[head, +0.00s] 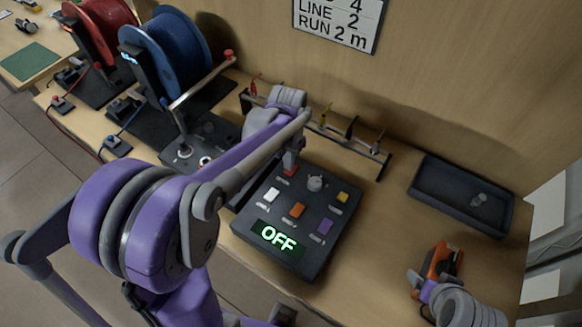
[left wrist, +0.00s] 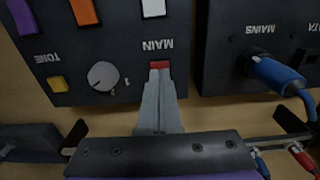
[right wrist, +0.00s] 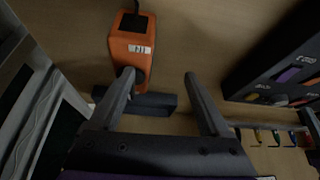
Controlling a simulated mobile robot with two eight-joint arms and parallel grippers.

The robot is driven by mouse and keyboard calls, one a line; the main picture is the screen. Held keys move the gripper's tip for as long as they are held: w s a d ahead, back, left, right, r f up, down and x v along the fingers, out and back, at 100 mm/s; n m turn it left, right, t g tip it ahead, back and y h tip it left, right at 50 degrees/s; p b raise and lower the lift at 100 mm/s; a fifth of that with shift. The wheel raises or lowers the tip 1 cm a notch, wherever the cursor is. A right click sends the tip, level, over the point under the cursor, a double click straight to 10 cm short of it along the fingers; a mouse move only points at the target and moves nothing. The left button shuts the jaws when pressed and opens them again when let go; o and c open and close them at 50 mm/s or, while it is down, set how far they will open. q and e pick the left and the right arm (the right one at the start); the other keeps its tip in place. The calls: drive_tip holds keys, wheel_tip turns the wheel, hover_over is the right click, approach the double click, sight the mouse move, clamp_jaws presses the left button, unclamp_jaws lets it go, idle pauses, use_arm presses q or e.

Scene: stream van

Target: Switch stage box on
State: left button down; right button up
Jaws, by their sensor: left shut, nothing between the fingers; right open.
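The stage box (head: 320,232) is a dark panel on the bench with white, orange, yellow and purple buttons and a grey knob. Its display (head: 276,237) reads OFF in green. My left gripper (head: 290,162) is shut and empty over the box's far edge. In the left wrist view its fingertips (left wrist: 160,74) are at the red switch (left wrist: 159,64) beside the label MAIN; whether they touch it I cannot tell. My right gripper (right wrist: 158,75) is open and empty beside an orange device (right wrist: 132,42). That device also shows in the head view (head: 443,260).
A dark tray (head: 462,195) lies at the right with a small item in it. A rack (head: 375,157) with several coloured plugs runs along the wall. Red (head: 103,30) and blue (head: 178,52) cable reels stand at the left. A blue plug (left wrist: 277,74) sits in the MAINS socket of the neighbouring box.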

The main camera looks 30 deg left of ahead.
use_arm(q)
drive_tip(key=shift+f+b, duration=0.6)
drive_tip(key=shift+f, duration=0.35)
use_arm(e)
drive_tip(key=shift+s+f, duration=0.25)
drive_tip(key=shift+f, duration=0.55)
use_arm(q)
drive_tip(key=shift+r, duration=0.15)
use_arm(e)
drive_tip(key=shift+r, duration=0.15)
use_arm(q)
drive_tip(key=shift+r+p, duration=1.8)
drive_tip(key=shift+r, duration=1.65)
use_arm(e)
drive_tip(key=r, duration=0.1)
drive_tip(key=w+r, duration=0.1)
drive_tip(key=r, duration=0.1)
drive_tip(key=w+r, duration=0.1)
drive_tip(key=shift+r, duration=0.35)
use_arm(q)
drive_tip(key=shift+s, duration=0.15)
drive_tip(key=s+d+r+n+t, duration=0.1)
drive_tip(key=s+d+t, duration=0.4)
drive_tip(key=s, duration=0.8)
drive_tip(key=shift+s+d+t, duration=0.15)
drive_tip(key=shift+d+t, duration=0.25)
drive_tip(key=shift+d, duration=0.5)
